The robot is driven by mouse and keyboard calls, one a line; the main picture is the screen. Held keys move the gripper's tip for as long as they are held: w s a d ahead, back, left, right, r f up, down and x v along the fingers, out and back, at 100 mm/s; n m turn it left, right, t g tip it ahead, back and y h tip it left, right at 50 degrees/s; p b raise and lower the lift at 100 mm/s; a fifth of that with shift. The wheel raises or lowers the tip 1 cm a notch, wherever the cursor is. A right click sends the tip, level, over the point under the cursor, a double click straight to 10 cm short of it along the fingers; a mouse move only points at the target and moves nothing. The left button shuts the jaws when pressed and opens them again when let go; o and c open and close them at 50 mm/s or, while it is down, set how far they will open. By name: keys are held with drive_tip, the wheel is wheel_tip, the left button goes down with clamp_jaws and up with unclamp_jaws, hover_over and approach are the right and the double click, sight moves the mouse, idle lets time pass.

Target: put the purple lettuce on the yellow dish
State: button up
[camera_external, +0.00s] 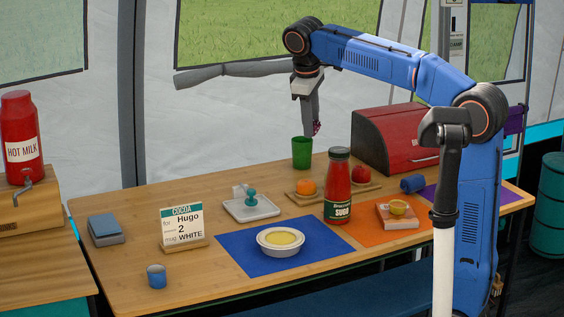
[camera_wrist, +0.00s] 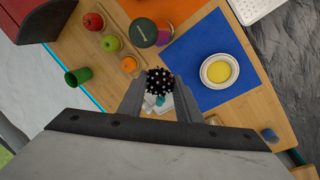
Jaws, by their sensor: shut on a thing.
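My gripper (camera_external: 312,118) hangs pointing down above the back of the table and is shut on a small dark purple-red thing, probably the purple lettuce (camera_external: 317,128). In the wrist view the lettuce (camera_wrist: 159,80) looks dark with pale dots and sits between the two fingertips (camera_wrist: 157,92). The yellow dish (camera_external: 281,241), white-rimmed with a yellow inside, stands on a blue mat at the table's front. It also shows in the wrist view (camera_wrist: 219,71), right of the gripper. The dish looks empty.
A green cup (camera_external: 302,153) stands below the gripper. A tall red sauce jar (camera_external: 338,188), an orange (camera_external: 306,187) on a small board, and a white tray with a teal-handled stamp (camera_external: 251,207) stand around the blue mat (camera_external: 241,255). A cocoa sign (camera_external: 182,223) is at left.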

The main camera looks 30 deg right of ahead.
drive_tip(key=s+d+m, duration=0.2)
drive_tip(key=d+m, duration=0.1)
drive_tip(key=d, duration=1.1)
drive_tip(key=m+g, duration=0.1)
drive_tip(key=m, duration=0.3)
hover_over(399, 203)
drive_tip(key=f, duration=0.1)
drive_tip(key=shift+h, duration=0.4)
drive_tip(key=f, duration=1.1)
drive_tip(key=a+f, duration=0.1)
drive_tip(key=f, duration=0.4)
drive_tip(key=shift+s+f, duration=0.15)
drive_tip(key=shift+f, duration=2.45)
drive_tip(key=shift+f, duration=0.1)
drive_tip(key=o, duration=1)
drive_tip(key=shift+o, duration=0.2)
